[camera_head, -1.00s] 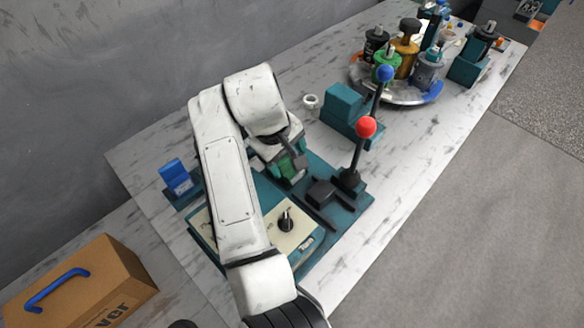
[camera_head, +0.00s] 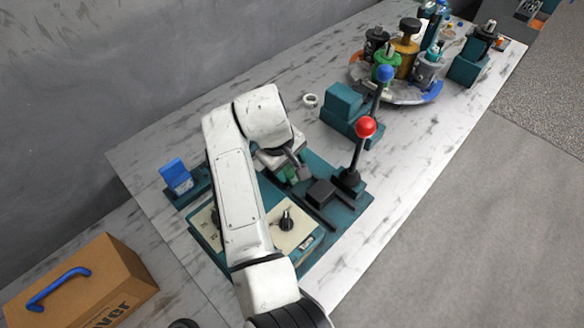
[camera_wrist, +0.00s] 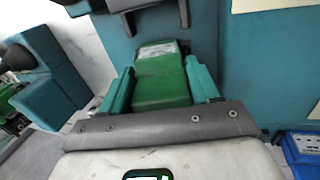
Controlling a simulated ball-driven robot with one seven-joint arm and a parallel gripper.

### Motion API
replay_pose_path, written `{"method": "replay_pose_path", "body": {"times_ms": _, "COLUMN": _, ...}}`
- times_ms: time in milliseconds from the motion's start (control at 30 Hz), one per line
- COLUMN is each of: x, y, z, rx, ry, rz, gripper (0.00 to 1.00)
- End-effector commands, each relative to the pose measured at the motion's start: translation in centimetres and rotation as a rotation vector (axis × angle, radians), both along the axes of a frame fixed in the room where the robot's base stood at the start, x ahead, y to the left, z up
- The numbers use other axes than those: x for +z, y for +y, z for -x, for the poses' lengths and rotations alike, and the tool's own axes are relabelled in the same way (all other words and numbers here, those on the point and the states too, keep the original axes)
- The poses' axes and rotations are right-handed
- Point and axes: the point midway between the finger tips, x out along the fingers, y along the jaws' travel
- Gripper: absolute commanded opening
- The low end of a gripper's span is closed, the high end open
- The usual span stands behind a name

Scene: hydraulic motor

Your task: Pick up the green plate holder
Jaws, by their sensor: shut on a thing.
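The green plate holder (camera_wrist: 161,78) sits between the two teal fingers of my gripper (camera_wrist: 161,84) in the wrist view. The fingers are shut on its sides, and a pale label strip shows at its far end. In the head view only a small part of the green holder (camera_head: 291,174) shows beneath my wrist, over the teal base of the lever station. My arm hides most of my gripper there. I cannot tell whether the holder still touches the base.
Close on the right stand levers with a red knob (camera_head: 365,127) and a blue knob (camera_head: 385,73). A control panel (camera_head: 292,228) lies under my arm. A blue block (camera_head: 176,175) is at left. A round tray (camera_head: 405,97) with several motor parts stands farther back.

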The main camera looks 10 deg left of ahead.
Motion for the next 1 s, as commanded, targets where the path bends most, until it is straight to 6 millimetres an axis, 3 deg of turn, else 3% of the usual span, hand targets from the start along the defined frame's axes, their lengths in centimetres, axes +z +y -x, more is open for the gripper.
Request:
{"method": "replay_pose_path", "body": {"times_ms": 100, "x": 0.0, "y": 0.0, "z": 0.0, "rx": 0.0, "ry": 0.0, "rz": 0.0, "gripper": 0.25}}
{"method": "replay_pose_path", "body": {"times_ms": 467, "x": 1.1, "y": 0.0, "z": -0.1, "rx": 0.0, "ry": -0.002, "rz": -0.001, "gripper": 0.25}}
{"method": "replay_pose_path", "body": {"times_ms": 633, "x": 3.4, "y": 0.0, "z": 0.0, "rx": -0.001, "ry": -0.005, "rz": -0.001, "gripper": 0.25}}
{"method": "replay_pose_path", "body": {"times_ms": 1000, "x": 8.9, "y": -0.4, "z": 4.8, "rx": 0.0, "ry": -0.004, "rz": -0.002, "gripper": 0.25}}
